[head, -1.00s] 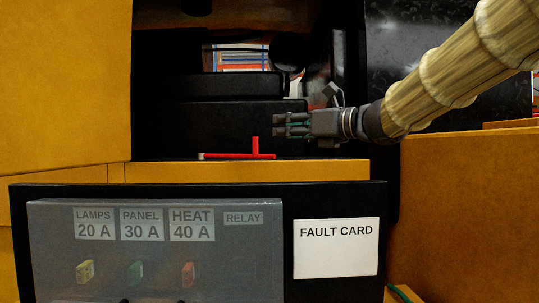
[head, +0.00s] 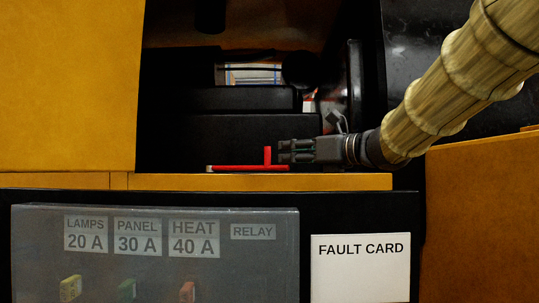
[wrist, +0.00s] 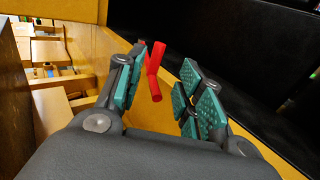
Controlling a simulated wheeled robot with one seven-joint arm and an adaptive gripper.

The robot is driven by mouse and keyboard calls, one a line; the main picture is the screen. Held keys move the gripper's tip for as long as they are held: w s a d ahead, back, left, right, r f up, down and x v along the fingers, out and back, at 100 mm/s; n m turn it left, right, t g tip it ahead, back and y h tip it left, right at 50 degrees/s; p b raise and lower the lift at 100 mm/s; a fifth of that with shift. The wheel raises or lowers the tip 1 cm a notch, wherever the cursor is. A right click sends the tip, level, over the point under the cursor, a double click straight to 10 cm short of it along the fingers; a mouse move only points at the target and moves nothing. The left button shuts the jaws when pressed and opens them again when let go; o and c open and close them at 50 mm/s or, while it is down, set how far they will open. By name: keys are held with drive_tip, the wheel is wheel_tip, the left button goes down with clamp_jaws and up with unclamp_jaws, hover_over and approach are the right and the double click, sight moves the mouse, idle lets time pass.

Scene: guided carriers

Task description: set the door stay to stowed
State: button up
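The door stay is a red bar (head: 240,168) lying along the top of the yellow ledge, with a short red upright handle (head: 267,155). In the head view my gripper (head: 282,152) is just right of the handle, its fingertips close to it. In the wrist view the red handle (wrist: 155,72) stands between the tips of my open gripper (wrist: 158,85), nearer the left finger, with a gap to the right finger. Whether the left finger touches it I cannot tell.
The yellow ledge (head: 300,182) runs below the bar. A dark panel with a clear fuse cover (head: 150,260) and a white fault card (head: 360,265) is in front. A yellow wall (head: 65,85) stands left, another (head: 485,220) right. Black boxes (head: 240,135) fill the recess behind.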

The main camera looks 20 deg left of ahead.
sight(270, 154)
drive_tip(key=p+x, duration=0.3)
drive_tip(key=x, duration=0.4)
drive_tip(key=shift+a+r+p, duration=0.1)
drive_tip(key=shift+r+p, duration=0.1)
drive_tip(key=shift+p, duration=0.1)
drive_tip(key=shift+w+a+f, duration=0.1)
drive_tip(key=shift+w+a, duration=0.05)
drive_tip(key=shift+a, duration=0.6)
drive_tip(key=shift+d, duration=0.15)
clamp_jaws()
